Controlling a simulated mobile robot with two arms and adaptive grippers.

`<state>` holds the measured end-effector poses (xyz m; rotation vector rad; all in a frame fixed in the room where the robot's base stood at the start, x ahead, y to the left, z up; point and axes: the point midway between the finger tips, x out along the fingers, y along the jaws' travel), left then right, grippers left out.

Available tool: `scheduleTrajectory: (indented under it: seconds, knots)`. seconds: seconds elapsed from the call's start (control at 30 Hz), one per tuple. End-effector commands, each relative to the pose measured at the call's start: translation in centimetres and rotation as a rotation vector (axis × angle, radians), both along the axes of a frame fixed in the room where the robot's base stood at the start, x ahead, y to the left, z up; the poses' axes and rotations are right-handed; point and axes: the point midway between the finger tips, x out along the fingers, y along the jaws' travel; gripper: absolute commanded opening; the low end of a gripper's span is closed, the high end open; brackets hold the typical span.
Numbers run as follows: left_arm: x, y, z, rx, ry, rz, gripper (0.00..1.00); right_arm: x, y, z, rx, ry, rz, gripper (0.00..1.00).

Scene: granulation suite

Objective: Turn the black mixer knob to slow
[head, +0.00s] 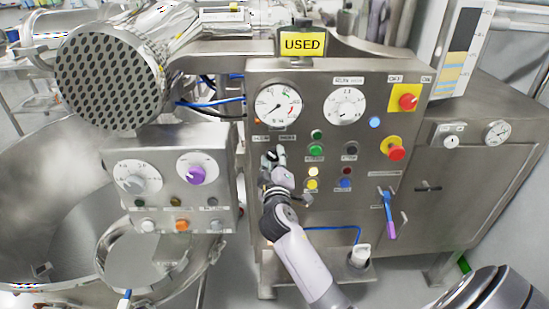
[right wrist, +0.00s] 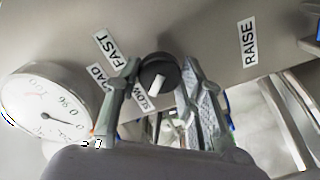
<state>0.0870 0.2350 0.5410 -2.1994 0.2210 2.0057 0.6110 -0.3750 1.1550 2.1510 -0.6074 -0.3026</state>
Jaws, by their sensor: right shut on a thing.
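The black mixer knob (right wrist: 158,72) is round, with a white pointer bar, and shows in the right wrist view. It sits between the two fingers of my right gripper (right wrist: 160,72), which is shut on it. The white bar slants down-left, toward the partly covered SLOW label (right wrist: 146,98). The FAST label (right wrist: 114,48) is up-left of the knob. My left gripper is not in view.
A pressure dial (head: 278,107) is just above the gripper. A green button (head: 315,148) and a yellow button (head: 312,184) are close to its right. Red switches (head: 407,101) are at the panel's upper right. A smaller control box (head: 150,198) stands left.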

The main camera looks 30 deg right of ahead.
Motion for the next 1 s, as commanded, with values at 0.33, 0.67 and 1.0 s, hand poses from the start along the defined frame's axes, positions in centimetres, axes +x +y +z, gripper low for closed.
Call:
scheduleTrajectory:
  seconds: [0.33,0.67,1.0]
  knots:
    - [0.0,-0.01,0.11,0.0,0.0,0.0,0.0,0.01,0.04,-0.02,-0.033,0.019,0.001,0.08]
    - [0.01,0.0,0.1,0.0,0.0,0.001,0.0,0.01,0.03,-0.03,-0.032,0.019,0.001,0.41]
    - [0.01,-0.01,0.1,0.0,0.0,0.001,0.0,0.0,0.02,-0.01,-0.03,0.018,0.001,0.56]
